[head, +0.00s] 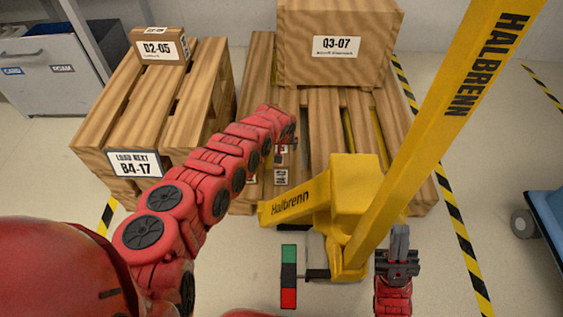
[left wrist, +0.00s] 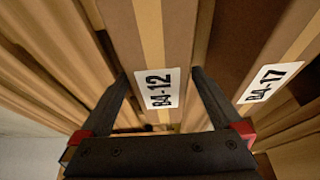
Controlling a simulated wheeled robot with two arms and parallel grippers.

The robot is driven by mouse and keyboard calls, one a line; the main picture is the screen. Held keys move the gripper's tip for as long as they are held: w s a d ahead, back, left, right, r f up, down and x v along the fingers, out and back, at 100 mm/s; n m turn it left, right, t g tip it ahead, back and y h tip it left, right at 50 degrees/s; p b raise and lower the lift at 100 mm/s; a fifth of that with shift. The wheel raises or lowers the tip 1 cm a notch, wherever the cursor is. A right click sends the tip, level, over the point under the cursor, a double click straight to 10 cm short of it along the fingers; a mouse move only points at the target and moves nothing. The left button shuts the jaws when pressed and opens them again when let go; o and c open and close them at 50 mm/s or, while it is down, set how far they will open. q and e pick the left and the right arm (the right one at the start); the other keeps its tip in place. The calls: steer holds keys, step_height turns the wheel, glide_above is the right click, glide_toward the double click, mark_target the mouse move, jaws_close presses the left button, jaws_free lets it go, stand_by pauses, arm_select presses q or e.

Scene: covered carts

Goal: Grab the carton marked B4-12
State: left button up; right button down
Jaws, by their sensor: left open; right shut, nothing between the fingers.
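The carton marked B4-12 (left wrist: 150,30) is brown with a tape strip and a white label, seen in the left wrist view. My left gripper (left wrist: 160,76) is open, with one finger toward each side of this carton's label; I cannot tell whether they touch it. A similar carton marked B4-17 (left wrist: 292,62) stands to its right. In the head view my left arm reaches over the slatted wooden platform and mostly hides its gripper; small labels below it are too small to read. My right gripper (head: 398,262) is shut and empty, right of the yellow crane's base.
A yellow Halbrenn crane (head: 352,195) stands in front of the platform (head: 400,150). A large box Q3-07 (head: 338,50) sits at its back. A wooden crate (head: 195,110) at left bears box D2-05 (head: 160,48) and a "LOAD NEXT B4-17" sign (head: 135,163).

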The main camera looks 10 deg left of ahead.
arm_select(q)
steer(key=shift+w+f, duration=0.2)
steer(key=shift+f, duration=0.15)
jaws_close()
stand_by(0.3)
